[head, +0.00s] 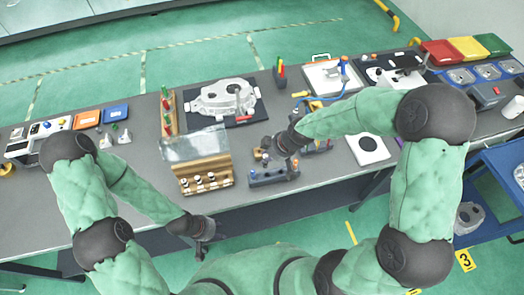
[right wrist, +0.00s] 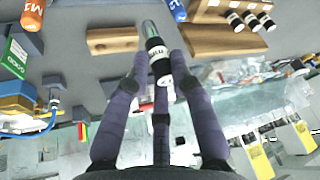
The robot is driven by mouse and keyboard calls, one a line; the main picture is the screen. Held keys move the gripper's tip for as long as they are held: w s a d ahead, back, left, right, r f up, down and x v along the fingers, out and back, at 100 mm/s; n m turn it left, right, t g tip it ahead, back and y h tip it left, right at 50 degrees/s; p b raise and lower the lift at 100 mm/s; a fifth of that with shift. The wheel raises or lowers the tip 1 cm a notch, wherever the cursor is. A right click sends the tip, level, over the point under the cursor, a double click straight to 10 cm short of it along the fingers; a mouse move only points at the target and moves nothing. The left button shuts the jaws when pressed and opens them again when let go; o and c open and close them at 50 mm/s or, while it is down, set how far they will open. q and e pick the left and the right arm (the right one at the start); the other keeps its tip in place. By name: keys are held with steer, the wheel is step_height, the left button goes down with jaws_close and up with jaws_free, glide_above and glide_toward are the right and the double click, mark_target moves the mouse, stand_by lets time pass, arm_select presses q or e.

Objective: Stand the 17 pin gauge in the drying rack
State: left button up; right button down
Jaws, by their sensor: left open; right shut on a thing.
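My right gripper (right wrist: 160,65) is shut on a pin gauge (right wrist: 150,30), a clear-silvery pin with a black sleeve and white label; its number is not readable. In the head view the right gripper (head: 268,148) is above the table, behind the grey rack, and the gauge is too small to make out. A wooden rack (head: 207,188) with a clear panel holds several black-and-white gauges; the wood also shows in the right wrist view (right wrist: 205,42). I cannot tell which holder is the drying rack. My left gripper (head: 203,250) is open and empty in front of the table edge.
A grey rack (head: 273,177) with coloured-top pieces stands right of the wooden rack. A large casting (head: 222,98) lies on a dark plate behind. A white plate with a black disc (head: 368,148) lies to the right. Table is bare left of the wooden rack.

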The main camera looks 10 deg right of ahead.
steer(key=shift+d+f, duration=0.1)
steer(key=shift+d, duration=0.35)
step_height(320, 180, down, 6)
steer(key=b, duration=0.6)
stand_by(0.3)
steer(key=shift+b, duration=0.35)
stand_by(1.7)
steer(key=shift+f+b, duration=2.35)
steer(key=shift+f, duration=0.1)
